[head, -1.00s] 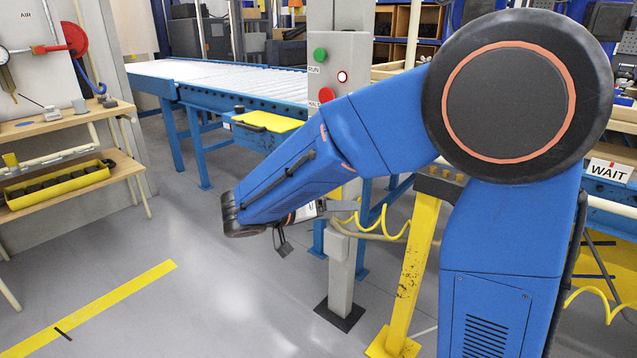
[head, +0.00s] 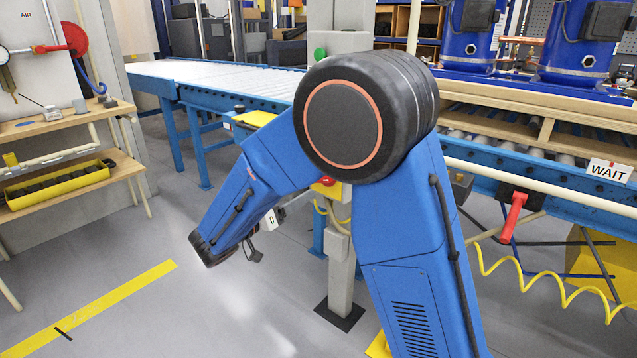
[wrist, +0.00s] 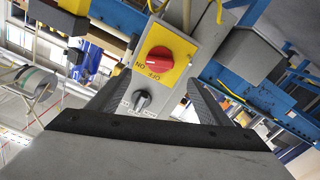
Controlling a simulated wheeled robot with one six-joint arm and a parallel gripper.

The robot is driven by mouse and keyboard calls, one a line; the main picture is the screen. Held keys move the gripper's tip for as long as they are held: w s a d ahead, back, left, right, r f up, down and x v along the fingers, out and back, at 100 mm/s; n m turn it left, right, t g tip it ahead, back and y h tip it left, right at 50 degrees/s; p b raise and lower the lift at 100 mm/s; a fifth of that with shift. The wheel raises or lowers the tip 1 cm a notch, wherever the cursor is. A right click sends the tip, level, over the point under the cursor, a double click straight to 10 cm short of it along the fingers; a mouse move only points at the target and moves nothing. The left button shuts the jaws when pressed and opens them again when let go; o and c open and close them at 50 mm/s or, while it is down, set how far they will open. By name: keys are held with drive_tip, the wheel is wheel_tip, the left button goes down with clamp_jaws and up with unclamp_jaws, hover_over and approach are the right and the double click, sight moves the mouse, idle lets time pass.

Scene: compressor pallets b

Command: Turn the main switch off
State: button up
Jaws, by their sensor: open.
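The main switch (wrist: 160,62) is a red rotary knob on a yellow plate in the wrist view. Labels reading ON and OFF appear upside down beside its lower left edge. Its grip lies roughly across the picture, its left end near ON; I cannot tell its setting for sure. A small part of the switch also shows in the head view (head: 325,182), mostly hidden behind my arm. My gripper (wrist: 158,82) is open and empty, its fingers on either side of the plate's lower part in the wrist view, apart from the knob. My gripper also shows small in the head view (head: 254,252).
A grey selector knob (wrist: 141,100) sits below the red knob. A green button (head: 320,53) shows above my elbow on the post. A red lever (head: 513,213) hangs under the right conveyor, near a WAIT sign (head: 608,171). Open floor (head: 130,220) lies left.

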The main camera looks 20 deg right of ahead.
drive_tip(key=x, duration=1.1)
drive_tip(key=shift+w+d, duration=0.15)
drive_tip(key=shift+d, duration=0.1)
drive_tip(key=c, duration=1)
